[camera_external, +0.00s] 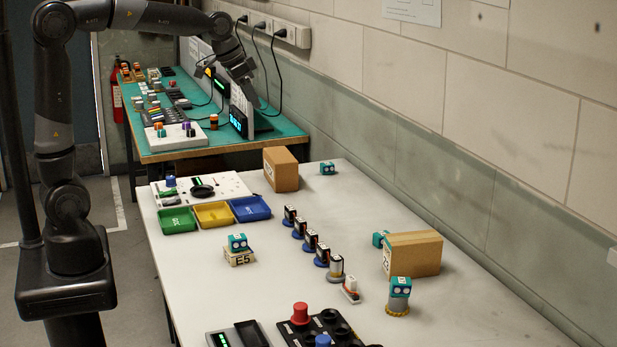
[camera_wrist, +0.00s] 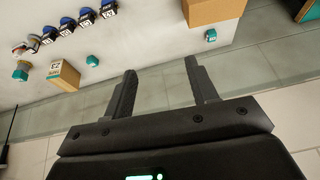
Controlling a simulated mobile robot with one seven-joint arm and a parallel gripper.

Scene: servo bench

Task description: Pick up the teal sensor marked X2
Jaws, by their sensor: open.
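Several small teal sensors stand on the white bench. One (camera_external: 328,168) is at the far end beside a cardboard box; it also shows in the wrist view (camera_wrist: 211,36). One (camera_external: 238,241) sits on a block marked E5. One (camera_external: 379,239) is partly hidden behind the right cardboard box and shows beside it in the wrist view (camera_wrist: 92,60). I cannot read X2 on any. My gripper (camera_wrist: 160,67) is open and empty, high above the bench, away from the sensors.
Cardboard boxes stand at the far end (camera_external: 286,169) and right (camera_external: 416,254). A row of dark blocks on blue bases (camera_external: 311,240) crosses the middle. Green, yellow and blue trays (camera_external: 213,215) lie left. A wall runs along the right; a teal-topped bench (camera_external: 275,142) stands behind.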

